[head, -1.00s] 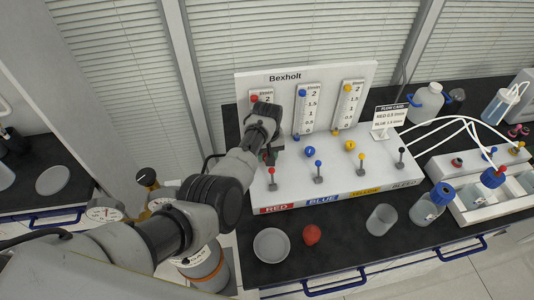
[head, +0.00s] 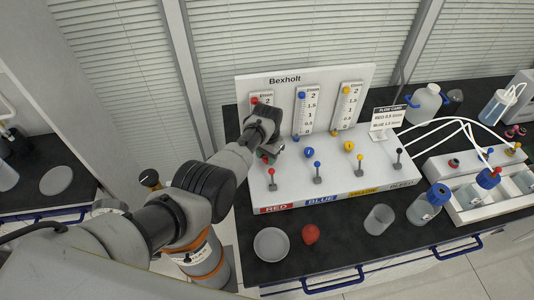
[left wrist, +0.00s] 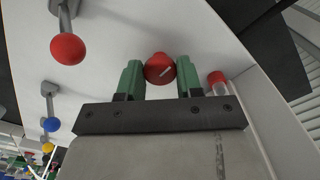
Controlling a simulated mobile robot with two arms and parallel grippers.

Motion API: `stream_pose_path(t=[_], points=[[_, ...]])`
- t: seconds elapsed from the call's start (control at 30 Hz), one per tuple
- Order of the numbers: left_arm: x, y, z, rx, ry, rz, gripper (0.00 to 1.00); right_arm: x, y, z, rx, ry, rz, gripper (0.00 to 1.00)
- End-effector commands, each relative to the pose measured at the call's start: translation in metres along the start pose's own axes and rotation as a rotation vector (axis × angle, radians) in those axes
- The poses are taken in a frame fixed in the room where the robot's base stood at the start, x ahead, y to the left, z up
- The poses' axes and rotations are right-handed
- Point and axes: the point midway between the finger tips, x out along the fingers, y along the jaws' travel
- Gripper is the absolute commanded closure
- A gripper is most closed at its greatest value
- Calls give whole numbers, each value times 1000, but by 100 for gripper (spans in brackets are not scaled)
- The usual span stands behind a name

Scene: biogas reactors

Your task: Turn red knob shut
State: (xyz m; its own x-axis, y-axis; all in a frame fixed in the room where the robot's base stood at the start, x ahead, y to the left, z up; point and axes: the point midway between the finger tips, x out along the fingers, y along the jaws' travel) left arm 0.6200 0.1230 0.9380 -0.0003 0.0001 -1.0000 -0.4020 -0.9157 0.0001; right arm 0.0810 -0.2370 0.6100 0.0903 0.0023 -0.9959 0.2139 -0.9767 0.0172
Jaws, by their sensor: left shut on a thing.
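The red knob (left wrist: 160,68) is a round red knob with a pale line mark on its face, on the white panel (left wrist: 120,45) in the left wrist view. My left gripper (head: 270,156) is at the red column of the Bexholt panel (head: 340,185) in the head view. Its two green fingers stand on either side of the red knob and are shut on it. In the head view the arm mostly hides the knob. The red flowmeter (head: 259,100) is partly hidden behind the wrist. My right gripper is not in view.
Blue knob (head: 308,152) and yellow knob (head: 348,146) sit to the right. A red-topped lever (head: 271,177) stands in front, with other levers beside it. A dish (head: 271,244), red lump (head: 310,234) and beaker (head: 379,219) lie on the black bench in front.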

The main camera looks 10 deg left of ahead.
Motion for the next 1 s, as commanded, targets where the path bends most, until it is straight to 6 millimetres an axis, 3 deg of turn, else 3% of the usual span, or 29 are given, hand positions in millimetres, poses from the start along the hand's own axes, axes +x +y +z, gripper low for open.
stream_pose_path(t=[1.0], points=[[0,0,0,963,0,-1,88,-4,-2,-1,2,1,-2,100]])
